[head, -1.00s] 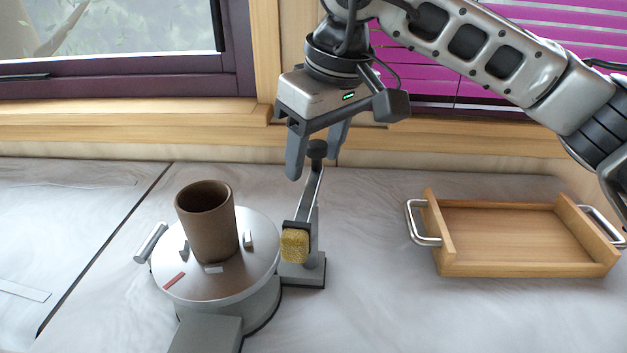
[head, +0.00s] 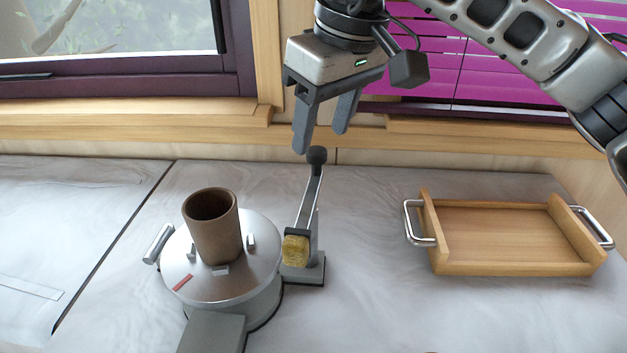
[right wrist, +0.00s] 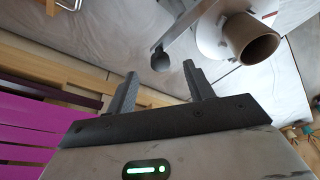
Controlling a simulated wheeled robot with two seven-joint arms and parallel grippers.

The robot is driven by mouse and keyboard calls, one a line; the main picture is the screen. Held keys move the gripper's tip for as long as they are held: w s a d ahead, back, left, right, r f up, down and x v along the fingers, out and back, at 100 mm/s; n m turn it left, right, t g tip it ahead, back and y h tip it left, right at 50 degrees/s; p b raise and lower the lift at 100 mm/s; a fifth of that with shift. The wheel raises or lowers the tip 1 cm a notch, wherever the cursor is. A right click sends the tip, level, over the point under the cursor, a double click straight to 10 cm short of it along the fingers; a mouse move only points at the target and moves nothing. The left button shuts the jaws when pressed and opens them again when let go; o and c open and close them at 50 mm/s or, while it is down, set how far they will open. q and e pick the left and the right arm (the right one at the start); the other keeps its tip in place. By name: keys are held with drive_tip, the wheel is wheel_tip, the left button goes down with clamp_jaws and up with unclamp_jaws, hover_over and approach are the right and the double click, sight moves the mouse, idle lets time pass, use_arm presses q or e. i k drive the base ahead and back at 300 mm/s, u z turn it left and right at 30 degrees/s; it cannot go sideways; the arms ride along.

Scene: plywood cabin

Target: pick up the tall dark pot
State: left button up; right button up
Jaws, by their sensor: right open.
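The tall dark pot (head: 213,232) is a brown open-topped cylinder. It stands upright on a round silver turntable (head: 238,288) at the left of the worktop in the head view. In the right wrist view the pot (right wrist: 250,40) shows at the upper right, its open mouth towards the camera. My right gripper (head: 322,138) is open and empty, fingers pointing down. It is up and to the right of the pot, apart from it, close above the black knob of a lever in the picture. My left gripper is not in view.
A lever arm (head: 311,195) with a black knob and a yellow sponge block (head: 295,250) stands right beside the turntable. A wooden tray (head: 510,268) with metal handles lies at the right. The worktop between them is clear. A window and purple blinds (head: 480,75) are behind.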

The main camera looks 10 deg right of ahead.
sight(210, 214)
drive_tip(key=k, duration=1.5)
